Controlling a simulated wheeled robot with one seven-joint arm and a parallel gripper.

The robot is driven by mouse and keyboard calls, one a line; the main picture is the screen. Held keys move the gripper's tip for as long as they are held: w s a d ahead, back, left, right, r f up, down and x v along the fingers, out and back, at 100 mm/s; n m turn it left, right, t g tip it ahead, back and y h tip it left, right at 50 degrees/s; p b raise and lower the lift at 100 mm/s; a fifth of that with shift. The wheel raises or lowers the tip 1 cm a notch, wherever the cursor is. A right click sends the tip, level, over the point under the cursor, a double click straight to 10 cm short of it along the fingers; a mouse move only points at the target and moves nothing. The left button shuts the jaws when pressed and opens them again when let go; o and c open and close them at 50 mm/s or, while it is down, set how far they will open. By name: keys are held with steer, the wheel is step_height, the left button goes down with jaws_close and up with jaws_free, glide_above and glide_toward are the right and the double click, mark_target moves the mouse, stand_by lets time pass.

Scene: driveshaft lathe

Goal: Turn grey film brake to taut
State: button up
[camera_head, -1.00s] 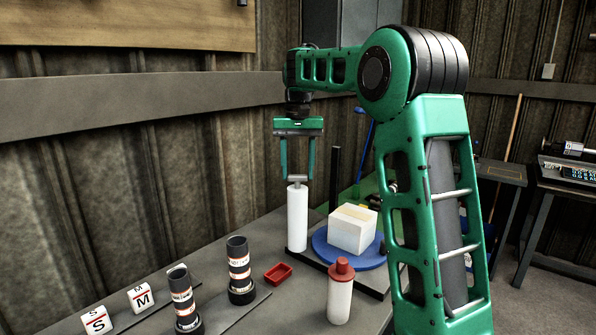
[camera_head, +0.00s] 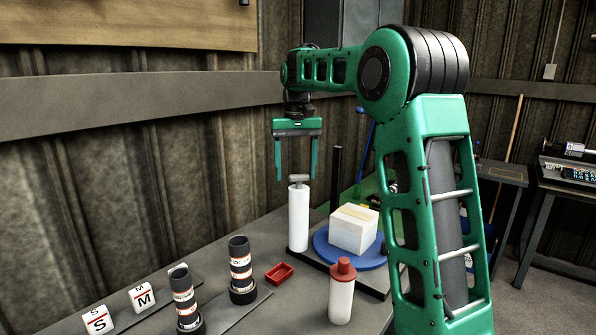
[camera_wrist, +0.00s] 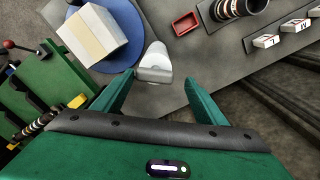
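The grey film brake (camera_head: 298,178) is a small T-shaped handle on top of the upright white film roll (camera_head: 298,219). In the wrist view the brake (camera_wrist: 155,74) shows as a grey bar just beyond the fingertips, across the gap between them. My gripper (camera_head: 296,178) points down over the roll with its two green fingers wide apart, one on each side of the brake's line. In the wrist view my gripper (camera_wrist: 161,88) is open and holds nothing. The brake appears clear of both fingers. Whether the brake is taut cannot be told.
A white box (camera_head: 354,230) sits on a blue turntable (camera_head: 336,257) right of the roll. A red-capped bottle (camera_head: 341,295), a red tray (camera_head: 279,273) and two dark cylinders (camera_head: 241,270) stand in front. A dark post (camera_head: 335,175) rises behind. S and M blocks (camera_head: 140,298) lie front left.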

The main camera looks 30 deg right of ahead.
steer(key=shift+s+d, duration=0.1)
steer(key=shift+d, duration=0.15)
steer(key=shift+r, duration=0.2)
step_height(320, 180, up, 10)
steer(key=shift+r, duration=0.2)
stand_by(0.6)
steer(key=s+d+f+m, duration=0.1)
steer(key=s+d+f, duration=0.1)
steer(key=s+f, duration=0.35)
steer(key=s+d+f, duration=0.1)
steer(key=s+f, duration=0.1)
steer(key=s, duration=0.7)
steer(key=s+d+f+m, duration=0.1)
steer(key=s+d+f, duration=0.1)
steer(key=s+f, duration=0.35)
steer(key=s+a+f, duration=0.1)
steer(key=s+f, duration=0.6)
steer(key=s, duration=0.3)
steer(key=s+a+f+m, duration=0.1)
steer(key=s+a+f, duration=0.1)
steer(key=s+f, duration=0.5)
steer(key=s, duration=0.4)
steer(key=shift+a, duration=0.15)
steer(key=shift+w, duration=0.1)
